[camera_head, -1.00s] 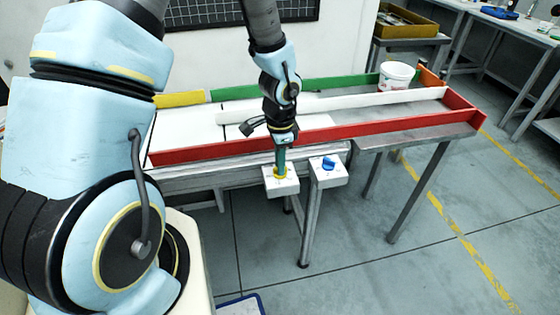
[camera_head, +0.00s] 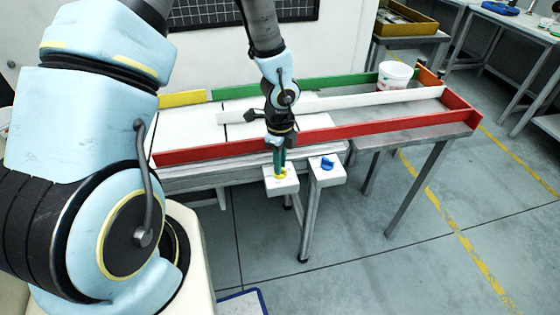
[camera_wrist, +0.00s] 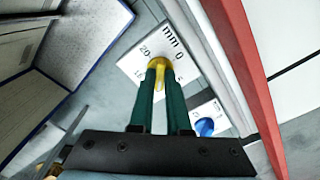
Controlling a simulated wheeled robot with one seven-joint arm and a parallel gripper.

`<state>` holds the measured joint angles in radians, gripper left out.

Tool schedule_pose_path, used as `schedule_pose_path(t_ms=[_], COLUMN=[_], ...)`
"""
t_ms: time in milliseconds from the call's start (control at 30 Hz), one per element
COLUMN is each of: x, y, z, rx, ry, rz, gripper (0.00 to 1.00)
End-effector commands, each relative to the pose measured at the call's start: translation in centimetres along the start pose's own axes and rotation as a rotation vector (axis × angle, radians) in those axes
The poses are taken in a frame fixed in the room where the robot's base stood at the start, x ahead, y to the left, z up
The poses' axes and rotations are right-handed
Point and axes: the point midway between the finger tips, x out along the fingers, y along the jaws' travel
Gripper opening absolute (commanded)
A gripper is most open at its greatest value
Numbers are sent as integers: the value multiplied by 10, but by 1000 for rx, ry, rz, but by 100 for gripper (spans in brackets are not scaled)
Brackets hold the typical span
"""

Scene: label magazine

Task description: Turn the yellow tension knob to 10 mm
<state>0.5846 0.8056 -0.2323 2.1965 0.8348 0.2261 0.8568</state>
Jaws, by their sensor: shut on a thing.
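The yellow tension knob (camera_wrist: 158,66) sits on a white dial plate (camera_wrist: 190,68) marked "mm", with 0 and 20 readable and another number partly covered. In the head view the knob (camera_head: 281,174) shows only as a yellow rim on its white box (camera_head: 282,187). My gripper (camera_wrist: 160,70) points down onto the knob with its green fingers on either side, shut on it. In the head view my gripper (camera_head: 279,170) stands over the same box. The fingers hide part of the knob and scale, so I cannot tell its exact setting.
A blue knob (camera_head: 327,163) on a second white box (camera_head: 327,176) stands close to the right. The red rail (camera_head: 330,133) of the table runs just behind both boxes. A white bucket (camera_head: 394,75) stands at the back right. Floor in front is clear.

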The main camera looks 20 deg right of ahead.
Motion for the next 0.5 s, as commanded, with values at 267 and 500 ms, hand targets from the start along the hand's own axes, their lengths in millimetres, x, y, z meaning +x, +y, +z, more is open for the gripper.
schedule_pose_path(t_ms=[267,500], x=[-1,0], y=[-1,-1], z=[0,0], rx=[59,65], ry=[1,1], rz=[-2,-2], gripper=[0,0])
